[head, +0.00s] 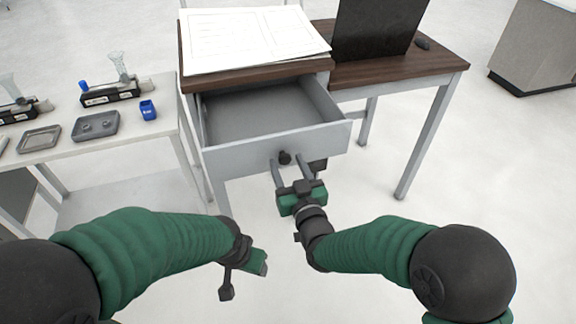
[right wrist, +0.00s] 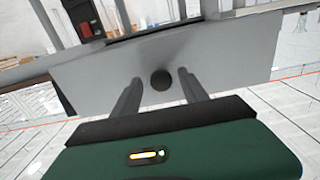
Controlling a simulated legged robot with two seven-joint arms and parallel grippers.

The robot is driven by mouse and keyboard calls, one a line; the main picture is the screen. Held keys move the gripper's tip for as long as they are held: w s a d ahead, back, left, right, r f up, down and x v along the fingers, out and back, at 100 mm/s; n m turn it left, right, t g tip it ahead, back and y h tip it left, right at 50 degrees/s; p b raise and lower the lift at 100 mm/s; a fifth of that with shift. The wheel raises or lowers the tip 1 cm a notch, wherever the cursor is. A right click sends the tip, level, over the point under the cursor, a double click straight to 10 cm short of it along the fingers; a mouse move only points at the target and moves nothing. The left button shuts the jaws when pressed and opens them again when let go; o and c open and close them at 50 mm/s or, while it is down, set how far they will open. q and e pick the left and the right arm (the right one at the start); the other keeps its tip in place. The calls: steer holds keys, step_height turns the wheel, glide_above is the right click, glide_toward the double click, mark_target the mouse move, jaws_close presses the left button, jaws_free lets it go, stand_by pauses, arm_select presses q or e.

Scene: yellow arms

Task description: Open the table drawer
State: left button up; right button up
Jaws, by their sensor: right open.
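The grey table drawer (head: 268,146) is pulled well out from under the dark wooden tabletop, and its inside looks empty. Its round black knob (head: 285,158) is on the middle of the front panel. My right gripper (head: 289,160) is open at the drawer front, with one finger on each side of the knob. In the right wrist view the knob (right wrist: 161,80) shows between the two fingers, with a gap on each side. My left gripper (head: 243,279) is low in the head view, away from the drawer. Its jaws are not clear.
Papers (head: 250,38) and a black laptop (head: 375,30) are on the table (head: 400,72). The floor right of the drawer is clear.

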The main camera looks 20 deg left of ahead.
steer(key=p+v, duration=1.2)
steer(key=v, duration=0.4)
steer(key=shift+s+d, duration=0.2)
steer(key=shift+s, duration=0.1)
